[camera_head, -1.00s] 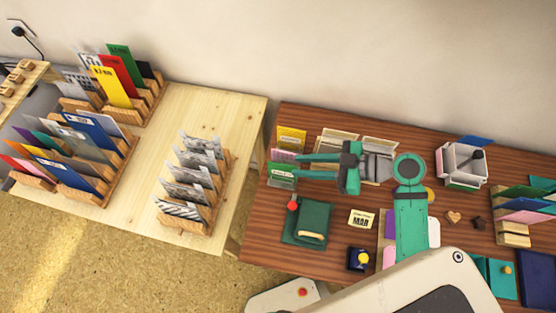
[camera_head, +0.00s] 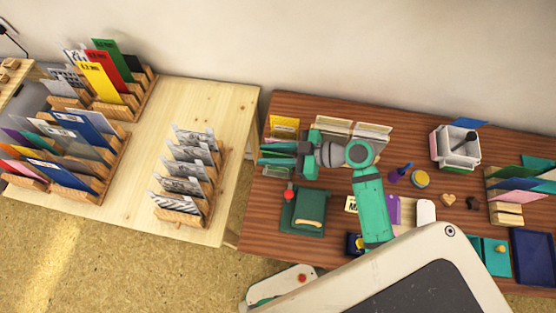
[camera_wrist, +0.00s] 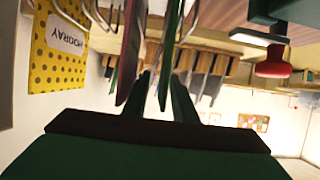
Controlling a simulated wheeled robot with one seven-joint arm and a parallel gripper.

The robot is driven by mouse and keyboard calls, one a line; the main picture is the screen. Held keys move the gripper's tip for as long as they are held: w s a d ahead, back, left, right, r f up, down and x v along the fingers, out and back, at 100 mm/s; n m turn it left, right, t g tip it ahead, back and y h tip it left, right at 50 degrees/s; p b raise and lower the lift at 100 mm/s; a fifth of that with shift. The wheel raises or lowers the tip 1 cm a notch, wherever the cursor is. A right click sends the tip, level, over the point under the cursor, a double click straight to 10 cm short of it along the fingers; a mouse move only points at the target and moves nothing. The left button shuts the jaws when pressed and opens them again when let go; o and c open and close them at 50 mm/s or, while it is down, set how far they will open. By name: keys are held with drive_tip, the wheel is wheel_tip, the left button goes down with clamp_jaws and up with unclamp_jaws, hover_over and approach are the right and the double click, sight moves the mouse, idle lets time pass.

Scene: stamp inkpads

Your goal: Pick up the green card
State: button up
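A thin green card (camera_wrist: 166,60) shows nearly edge-on in the wrist view, its edge between the fingertips of my gripper (camera_wrist: 161,76). The fingers are apart on either side of it, and I see no clear contact. A pink card (camera_wrist: 131,55) hangs just left of it in that view, with a yellow polka-dot card (camera_wrist: 60,45) reading "HOORAY" further left. In the head view my gripper (camera_head: 265,154) reaches left over the card stand and mostly hides the pink and green cards. The yellow card (camera_head: 285,127) shows behind it.
Envelope holders (camera_head: 372,134) stand behind the arm. A white bin (camera_head: 456,150) is to the right. The pale table (camera_head: 215,110) at left holds card racks.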

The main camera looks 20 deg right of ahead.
drive_tip(key=shift+w+a+f, duration=0.2)
drive_tip(key=shift+w+a, duration=0.15)
drive_tip(key=shift+a, duration=0.15)
drive_tip(key=shift+c, duration=0.6)
drive_tip(key=shift+s, duration=0.15)
clamp_jaws()
